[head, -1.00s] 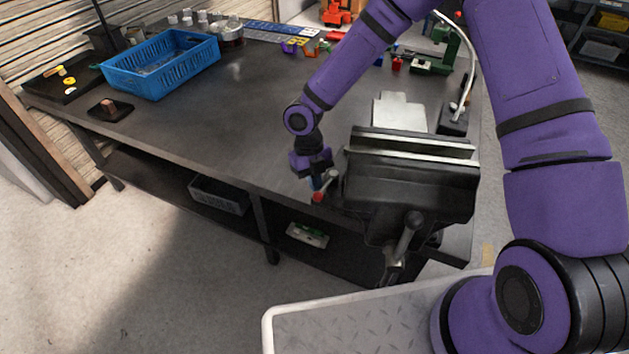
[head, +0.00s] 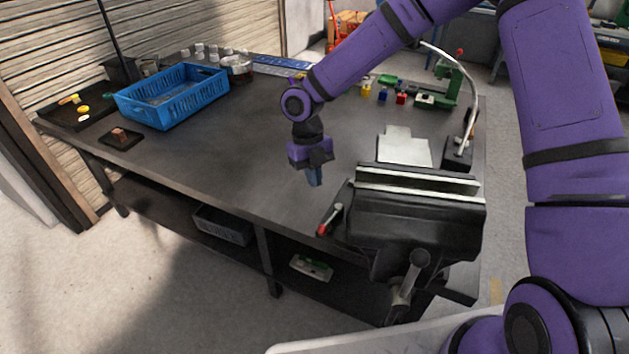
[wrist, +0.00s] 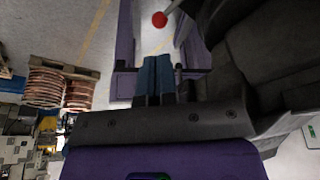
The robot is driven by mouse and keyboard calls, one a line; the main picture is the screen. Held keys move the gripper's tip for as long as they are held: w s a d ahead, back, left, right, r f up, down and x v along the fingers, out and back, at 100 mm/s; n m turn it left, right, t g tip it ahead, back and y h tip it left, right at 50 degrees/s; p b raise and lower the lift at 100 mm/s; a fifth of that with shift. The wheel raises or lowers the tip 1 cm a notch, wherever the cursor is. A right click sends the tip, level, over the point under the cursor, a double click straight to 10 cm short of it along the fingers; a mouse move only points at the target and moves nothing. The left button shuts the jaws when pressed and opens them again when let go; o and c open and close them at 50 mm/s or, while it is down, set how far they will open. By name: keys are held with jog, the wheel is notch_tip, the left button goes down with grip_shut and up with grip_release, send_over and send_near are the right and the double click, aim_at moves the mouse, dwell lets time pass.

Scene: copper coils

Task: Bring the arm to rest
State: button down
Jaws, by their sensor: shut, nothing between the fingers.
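My purple arm reaches from the right over the dark workbench (head: 235,150) in the head view. My gripper (head: 315,180) points down, above the bench near its front edge, to the left of the black vise (head: 415,215). Its blue fingertips are together with nothing between them. The wrist view also shows the closed blue fingers (wrist: 155,78) side by side. A red-tipped handle (head: 322,230) of the vise lies below and a little right of the gripper, apart from it in the head view.
A blue crate (head: 172,118) and a small dark coaster-like tray (head: 121,138) stand on the bench's left. Small coloured parts (head: 400,98) and a green press (head: 447,85) are at the back right. The middle of the bench is clear. Copper coils (wrist: 45,85) show in the wrist view.

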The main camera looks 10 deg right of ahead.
dwell(0.3)
jog(key=s+d+r+m+t+h, duration=0.15)
jog(key=s+d+r+m, duration=0.25)
jog(key=d+r+m, duration=0.45)
jog(key=s+d+r+m+t, duration=0.2)
jog(key=s+d+r+m, duration=0.3)
jog(key=r+m, duration=0.7)
jog(key=s+d+r+m+t+y, duration=0.1)
jog(key=s+d+r+m, duration=0.3)
jog(key=s+m, duration=0.4)
jog(key=s+d+r+m+t+y, duration=0.1)
jog(key=s+d+r+m+t, duration=0.3)
jog(key=s+m, duration=0.4)
jog(key=shift+d+r+m, duration=0.45)
jog(key=shift+r+m, duration=0.8)
jog(key=shift+m, duration=0.3)
jog(key=shift+y, duration=0.25)
